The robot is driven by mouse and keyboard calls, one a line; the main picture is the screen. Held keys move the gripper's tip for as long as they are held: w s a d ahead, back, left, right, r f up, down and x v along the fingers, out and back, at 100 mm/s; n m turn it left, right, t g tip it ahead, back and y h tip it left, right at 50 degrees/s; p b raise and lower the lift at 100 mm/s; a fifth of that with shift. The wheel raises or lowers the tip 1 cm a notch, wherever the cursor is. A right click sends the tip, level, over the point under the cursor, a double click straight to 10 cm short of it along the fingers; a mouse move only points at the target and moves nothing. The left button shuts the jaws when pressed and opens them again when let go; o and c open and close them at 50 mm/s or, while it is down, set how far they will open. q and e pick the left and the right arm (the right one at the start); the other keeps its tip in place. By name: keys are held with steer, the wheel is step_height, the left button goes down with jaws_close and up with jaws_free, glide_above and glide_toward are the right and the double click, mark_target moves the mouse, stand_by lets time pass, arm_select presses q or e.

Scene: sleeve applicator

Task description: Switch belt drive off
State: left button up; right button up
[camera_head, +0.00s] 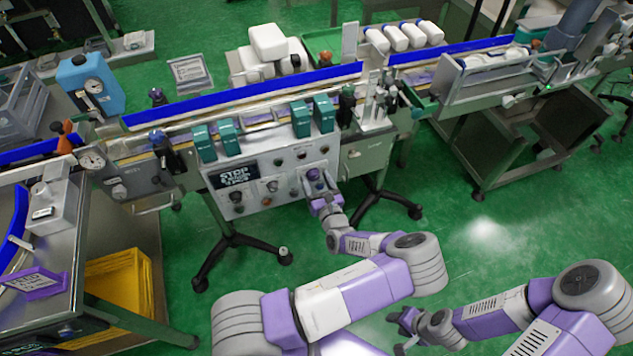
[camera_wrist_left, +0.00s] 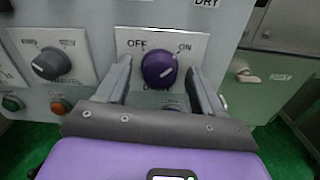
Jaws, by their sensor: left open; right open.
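The control panel (camera_head: 268,182) is the grey box front below the conveyor. A round purple knob (camera_wrist_left: 158,69) sits on a white plate marked OFF at upper left and ON at upper right. Its white pointer line slants up and right, towards ON. The label below the knob is mostly hidden. My left gripper (camera_head: 316,182) is at the panel's right part. In the left wrist view its two fingers stand apart, one on each side of the purple knob; I cannot tell whether they touch it. My right gripper (camera_head: 402,328) is open and empty, low over the green floor.
A dark knob (camera_wrist_left: 52,64) on its own plate is left of the purple one, with a green button (camera_wrist_left: 13,103) and an orange button (camera_wrist_left: 60,106) below. Teal boxes (camera_head: 301,118) stand on the conveyor above the panel. Open green floor lies to the right.

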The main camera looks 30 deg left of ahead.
arm_select(q)
steer(key=shift+c, duration=0.2)
steer(key=c, duration=1)
steer(key=n+p, duration=0.3)
steer(key=shift+r, duration=0.15)
steer(key=n+p, duration=0.3)
steer(key=n, duration=0.1)
steer(key=shift+s+n, duration=0.1)
steer(key=shift+n, duration=0.2)
steer(key=n+p, duration=0.2)
steer(key=n, duration=0.3)
steer(key=shift+f+p, duration=0.2)
steer(key=shift+p, duration=0.2)
steer(key=n+p, duration=0.1)
steer(key=n, duration=0.4)
steer(key=shift+n, duration=0.3)
